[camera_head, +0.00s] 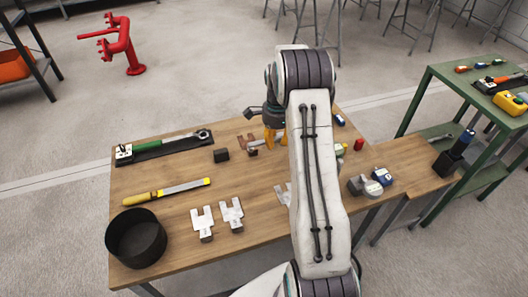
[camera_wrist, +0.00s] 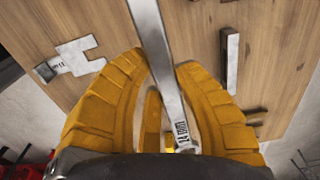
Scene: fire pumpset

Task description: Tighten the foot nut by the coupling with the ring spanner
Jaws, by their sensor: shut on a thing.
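My gripper (camera_head: 274,135) has yellow fingers and is over the far part of the wooden table, partly hidden behind my arm in the head view. In the wrist view my gripper (camera_wrist: 162,66) is shut on a long flat steel spanner (camera_wrist: 154,35) with a "24" label near its lower end. The spanner's shaft runs between the fingers and out of the top edge. Its ring end is not visible. The foot nut and the coupling cannot be made out in either view.
The wooden table (camera_head: 160,230) bears a green-handled wrench (camera_head: 165,145) in a black tray, a yellow-handled file (camera_head: 165,191), slotted metal plates (camera_head: 232,213) and a black round bin (camera_head: 136,238). A green bench (camera_head: 440,75) stands right. A red pipe stand (camera_head: 125,45) is behind.

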